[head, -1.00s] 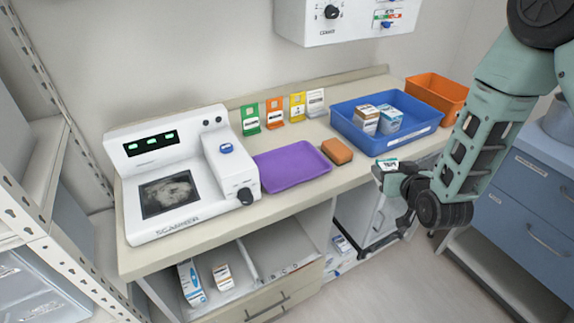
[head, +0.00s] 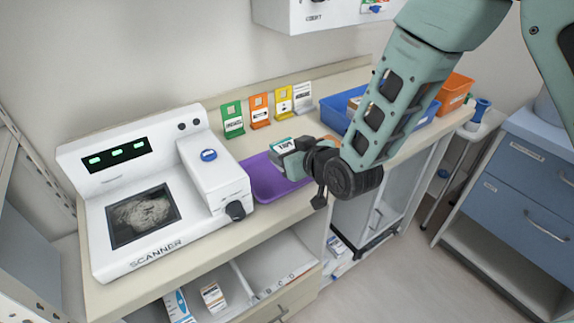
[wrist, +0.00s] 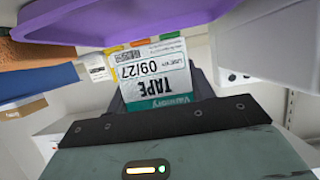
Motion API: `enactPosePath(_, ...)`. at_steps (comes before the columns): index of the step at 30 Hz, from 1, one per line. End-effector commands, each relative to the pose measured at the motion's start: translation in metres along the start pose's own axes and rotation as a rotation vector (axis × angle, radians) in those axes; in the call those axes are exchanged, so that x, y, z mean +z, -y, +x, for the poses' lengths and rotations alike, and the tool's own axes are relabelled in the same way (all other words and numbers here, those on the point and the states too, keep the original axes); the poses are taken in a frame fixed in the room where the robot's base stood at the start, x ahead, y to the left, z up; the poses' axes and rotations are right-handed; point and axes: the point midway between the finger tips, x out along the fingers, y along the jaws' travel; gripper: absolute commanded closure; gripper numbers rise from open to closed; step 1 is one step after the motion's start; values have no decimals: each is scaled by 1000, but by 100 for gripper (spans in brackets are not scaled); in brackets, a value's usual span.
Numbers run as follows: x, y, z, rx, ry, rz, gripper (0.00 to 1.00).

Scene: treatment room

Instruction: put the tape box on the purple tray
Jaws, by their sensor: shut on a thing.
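The tape box (head: 283,145), white with a teal band, is in my gripper (head: 294,158), which is shut on it. The box's label, reading TAPE and 09/27, faces the camera in the wrist view (wrist: 152,75). The purple tray (head: 262,183) lies empty on the counter, right of the scanner. In the head view the box overlaps the tray's far right part; I cannot tell its exact height above the tray. The tray's edge also shows along the top of the wrist view (wrist: 100,25). My gripper and arm hide the tray's right end.
A white scanner (head: 150,190) stands just left of the tray. Colored cards (head: 260,110) stand behind it. An orange-brown block (head: 330,141) is mostly hidden behind my gripper. A blue bin (head: 343,104) and an orange bin (head: 455,90) stand further right.

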Motion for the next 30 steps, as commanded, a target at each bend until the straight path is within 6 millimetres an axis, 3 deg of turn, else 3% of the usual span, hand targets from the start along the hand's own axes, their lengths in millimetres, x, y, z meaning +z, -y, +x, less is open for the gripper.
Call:
enactPosePath(10,36,0,15,1,0,0,72)
enactPosePath(24,45,0,19,1,-2,0,72)
enactPosePath(25,44,0,18,1,-1,0,39)
enactPosePath(26,43,0,18,1,-1,0,31)
enactPosePath(27,43,0,18,1,-1,0,26)
enactPosePath(30,43,0,18,1,-1,0,26)
